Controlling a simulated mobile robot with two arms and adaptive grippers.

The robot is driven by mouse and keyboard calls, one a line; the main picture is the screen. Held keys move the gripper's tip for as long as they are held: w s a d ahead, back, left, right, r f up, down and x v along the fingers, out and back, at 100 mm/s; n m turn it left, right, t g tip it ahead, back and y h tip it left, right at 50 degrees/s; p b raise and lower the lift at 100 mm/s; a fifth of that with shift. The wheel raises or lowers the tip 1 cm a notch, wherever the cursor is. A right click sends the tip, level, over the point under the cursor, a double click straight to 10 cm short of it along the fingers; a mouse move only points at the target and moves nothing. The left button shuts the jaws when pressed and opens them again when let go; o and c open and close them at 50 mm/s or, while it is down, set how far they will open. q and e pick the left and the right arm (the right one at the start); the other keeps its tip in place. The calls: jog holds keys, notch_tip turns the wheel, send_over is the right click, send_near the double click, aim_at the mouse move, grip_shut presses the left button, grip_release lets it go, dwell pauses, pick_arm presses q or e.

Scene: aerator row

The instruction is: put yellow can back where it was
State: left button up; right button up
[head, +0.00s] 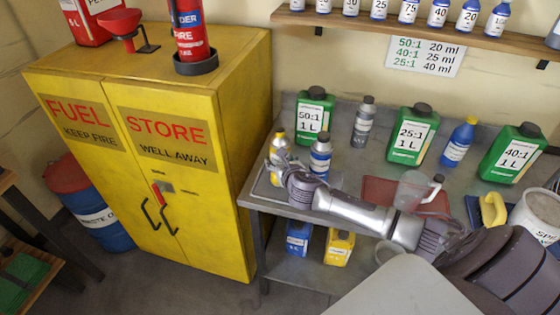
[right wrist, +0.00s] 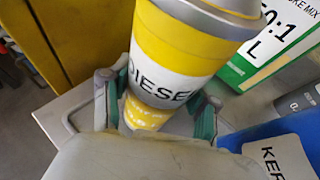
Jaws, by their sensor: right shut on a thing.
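The yellow can (head: 279,144), with a grey-white top and a white DIESEL label, is at the left end of the grey bench. It fills the middle of the right wrist view (right wrist: 175,55), slightly tilted there. My right gripper (head: 291,174) reaches in from the right and is shut on it; in the right wrist view its fingers (right wrist: 155,108) press on both sides of the can's lower part. A shallow grey tray (head: 262,188) lies at this bench end. Whether the can's base touches it is hidden. My left gripper is not in view.
A blue bottle (head: 320,157) stands close right of the can. A green 50:1 jug (head: 314,115) stands behind. The yellow fuel cabinet (head: 205,218) is left of the bench. My right forearm spans the bench front, near a clear jug (head: 412,188).

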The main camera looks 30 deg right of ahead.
jog(key=shift+f, duration=0.1)
jog(key=o, duration=1.3)
jog(key=shift+s+r, duration=0.15)
jog(key=shift+r, duration=0.05)
jog(key=b+v, duration=0.1)
jog(key=v, duration=1)
jog(key=shift+s+a+r, duration=0.1)
jog(key=shift+s+a, duration=0.05)
jog(key=shift+s, duration=0.2)
